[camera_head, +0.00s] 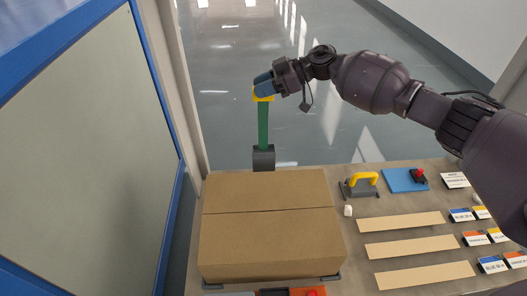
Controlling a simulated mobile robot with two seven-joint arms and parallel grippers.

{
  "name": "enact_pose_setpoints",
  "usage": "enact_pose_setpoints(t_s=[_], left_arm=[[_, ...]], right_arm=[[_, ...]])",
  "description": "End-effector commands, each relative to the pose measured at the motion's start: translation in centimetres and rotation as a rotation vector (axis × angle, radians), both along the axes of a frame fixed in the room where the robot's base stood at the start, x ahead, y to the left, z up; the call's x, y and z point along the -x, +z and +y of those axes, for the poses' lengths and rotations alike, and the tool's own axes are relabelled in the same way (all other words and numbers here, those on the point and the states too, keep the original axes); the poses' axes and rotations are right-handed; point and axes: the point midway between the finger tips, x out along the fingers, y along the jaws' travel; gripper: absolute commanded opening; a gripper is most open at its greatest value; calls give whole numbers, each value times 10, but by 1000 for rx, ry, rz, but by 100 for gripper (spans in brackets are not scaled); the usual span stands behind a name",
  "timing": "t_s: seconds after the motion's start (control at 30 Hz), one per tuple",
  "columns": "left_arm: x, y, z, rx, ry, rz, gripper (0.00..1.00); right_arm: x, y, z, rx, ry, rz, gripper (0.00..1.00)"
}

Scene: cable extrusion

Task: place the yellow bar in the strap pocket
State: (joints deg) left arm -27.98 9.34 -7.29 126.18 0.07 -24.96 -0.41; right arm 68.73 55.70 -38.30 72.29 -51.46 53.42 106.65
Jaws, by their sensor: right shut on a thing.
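My right gripper (264,86), with blue fingers, reaches in from the right and is shut above and beyond the cardboard box. A small yellow piece (263,98), which looks like the yellow bar, shows right under its fingertips; the fingers hide part of it. A green strip (263,127) runs from just below the yellow piece down to a dark block (264,158) behind the box. I cannot tell whether the yellow piece touches the green strip. No strap pocket can be made out for certain. My left gripper is not in view.
A blue-framed panel (90,130) stands at left.

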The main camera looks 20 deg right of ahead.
Motion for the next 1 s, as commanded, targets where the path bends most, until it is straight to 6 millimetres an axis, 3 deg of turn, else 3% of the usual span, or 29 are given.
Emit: enact_pose_setpoints(t_s=[0.13,0.27,0.8,1.0], left_arm=[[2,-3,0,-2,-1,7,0],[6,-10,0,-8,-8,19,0],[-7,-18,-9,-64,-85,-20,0],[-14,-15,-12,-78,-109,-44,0]], right_arm=[[0,-6,0,0,0,2,6],[0,-26,0,1,1,9,6],[2,-146,0,-1,-1,15,6],[1,-178,1,-2,-1,10,6]])
